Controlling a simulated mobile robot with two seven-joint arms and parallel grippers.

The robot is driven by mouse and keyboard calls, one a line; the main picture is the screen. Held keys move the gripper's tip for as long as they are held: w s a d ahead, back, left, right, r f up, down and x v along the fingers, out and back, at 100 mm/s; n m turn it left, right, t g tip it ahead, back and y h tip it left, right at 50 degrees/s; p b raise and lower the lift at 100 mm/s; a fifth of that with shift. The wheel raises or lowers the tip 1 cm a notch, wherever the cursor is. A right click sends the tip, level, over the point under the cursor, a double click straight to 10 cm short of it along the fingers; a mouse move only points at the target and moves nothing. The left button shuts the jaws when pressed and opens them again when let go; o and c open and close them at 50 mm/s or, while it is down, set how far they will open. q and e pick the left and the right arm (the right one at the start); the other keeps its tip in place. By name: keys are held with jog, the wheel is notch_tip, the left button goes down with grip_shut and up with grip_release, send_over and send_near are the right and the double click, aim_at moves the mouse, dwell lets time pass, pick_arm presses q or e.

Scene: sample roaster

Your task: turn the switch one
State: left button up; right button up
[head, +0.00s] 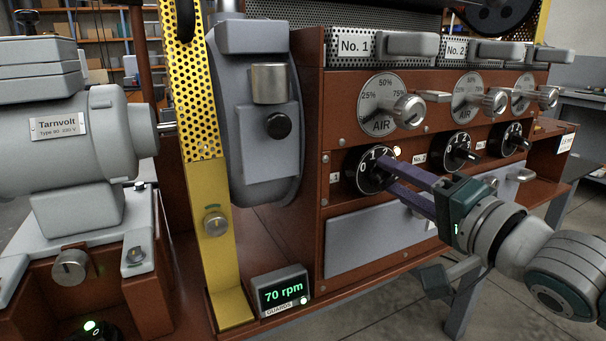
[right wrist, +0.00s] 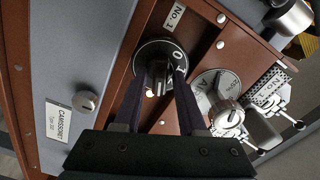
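Switch one is a black rotary knob (head: 370,170) with a round dial marked 0, 1 and 2, on the brown front panel beside the No. 1 column. In the right wrist view its raised grip (right wrist: 160,72) stands between my fingers. My right gripper (head: 391,174) reaches in from the right, its two dark purple fingers on either side of the knob; it also shows in the right wrist view (right wrist: 163,84). I cannot tell whether the fingers press on the grip. They hide part of the dial. My left gripper is not in view.
AIR dial one (head: 381,102) and its metal knob sit just above. Switch two (head: 460,150) and a third switch are to the right. A grey drawer front (head: 375,232) lies below. A yellow guard (head: 208,200) and a 70 rpm display (head: 281,291) stand left.

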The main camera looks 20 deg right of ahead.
grip_shut()
dwell(0.3)
